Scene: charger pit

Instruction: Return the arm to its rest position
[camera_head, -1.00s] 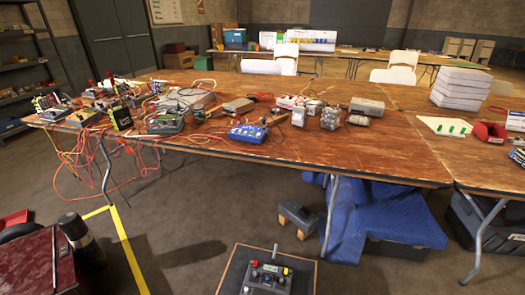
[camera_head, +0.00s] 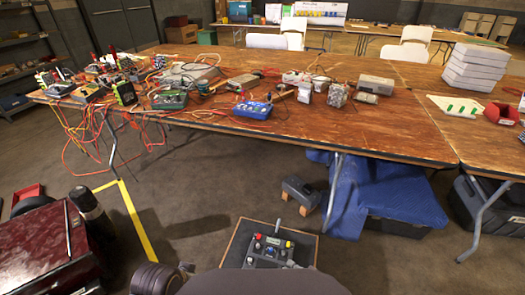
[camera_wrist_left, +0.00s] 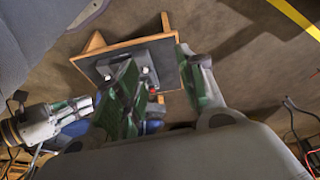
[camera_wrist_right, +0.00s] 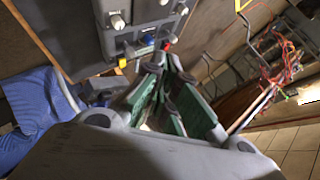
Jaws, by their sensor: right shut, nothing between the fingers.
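My left gripper (camera_wrist_left: 157,58) is open in the left wrist view, its two green-padded fingers apart with nothing between them. Behind them is a wood-edged board (camera_wrist_left: 92,58) on the floor. My right gripper (camera_wrist_right: 160,62) is shut and empty in the right wrist view, its fingertips together in front of a grey control box (camera_wrist_right: 132,22). In the head view this box (camera_head: 270,250) has red and yellow knobs and sits on the board (camera_head: 234,243) at the bottom middle. Rounded grey parts of my own body hide the board's near side.
A long wooden table (camera_head: 400,125) holds several meters, boxes and tangled red cables. A blue cloth (camera_head: 350,195) and a grey block (camera_head: 300,190) are below it. A dark red case (camera_head: 40,255) and black cylinder (camera_head: 88,208) stand at lower left.

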